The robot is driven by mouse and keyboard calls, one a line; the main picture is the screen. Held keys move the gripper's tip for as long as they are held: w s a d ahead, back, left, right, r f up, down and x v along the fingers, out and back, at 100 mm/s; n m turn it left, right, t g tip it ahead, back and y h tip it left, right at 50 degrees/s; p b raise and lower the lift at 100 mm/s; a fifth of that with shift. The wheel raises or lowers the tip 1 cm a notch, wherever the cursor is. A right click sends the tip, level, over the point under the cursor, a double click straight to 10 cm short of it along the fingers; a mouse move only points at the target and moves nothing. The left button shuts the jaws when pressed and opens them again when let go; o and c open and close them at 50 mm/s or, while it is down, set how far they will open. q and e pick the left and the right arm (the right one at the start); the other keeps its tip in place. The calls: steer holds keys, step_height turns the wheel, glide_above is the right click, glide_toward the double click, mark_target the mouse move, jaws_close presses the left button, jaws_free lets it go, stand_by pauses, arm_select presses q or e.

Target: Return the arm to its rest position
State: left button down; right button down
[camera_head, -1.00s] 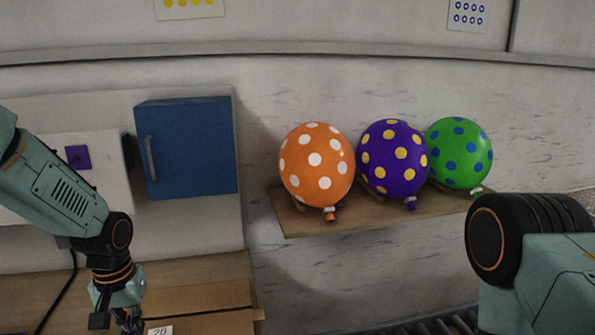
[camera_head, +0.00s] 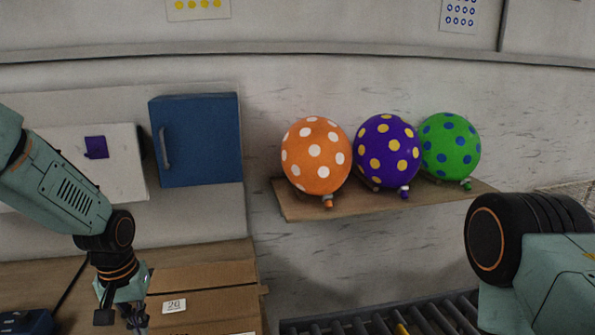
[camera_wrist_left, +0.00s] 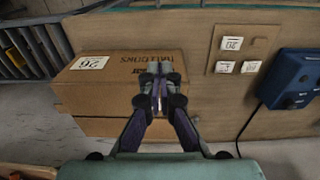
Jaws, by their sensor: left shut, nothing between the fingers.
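My left gripper (camera_wrist_left: 160,95) is shut and empty in the left wrist view, its fingertips together in front of a cardboard box (camera_wrist_left: 100,75) labelled 26. In the head view my left gripper (camera_head: 122,318) hangs at the lower left beside the box (camera_head: 215,285), its tips partly cut off by the bottom edge. My left arm comes in from the left, bent down at the elbow. Part of my right arm shows at the right; its gripper is out of view.
Orange, purple and green dotted balloons (camera_head: 316,155) sit on a wooden shelf (camera_head: 300,208). A blue cabinet (camera_head: 198,140) hangs to their left. A roller conveyor (camera_head: 375,318) runs below. A blue device (camera_wrist_left: 292,80) with a cable stands near the box.

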arm_select(q)
steer(key=s+d+f+m+t+b, duration=0.1)
steer(key=s+d+f+t+b, duration=0.25)
steer(key=f, duration=0.65)
steer(key=s+d+f+b, duration=0.3)
steer(key=s+f+b, duration=0.25)
steer(key=f, duration=0.55)
steer(key=s+d+f+m+g+b, duration=0.1)
steer(key=s+f+g+b, duration=0.3)
steer(key=s+f+b, duration=1.2)
steer(key=s+f, duration=0.6)
steer(key=s, duration=0.1)
steer(key=shift+s+d+f, duration=0.2)
steer(key=shift+s+d, duration=0.15)
steer(key=shift+s, duration=0.05)
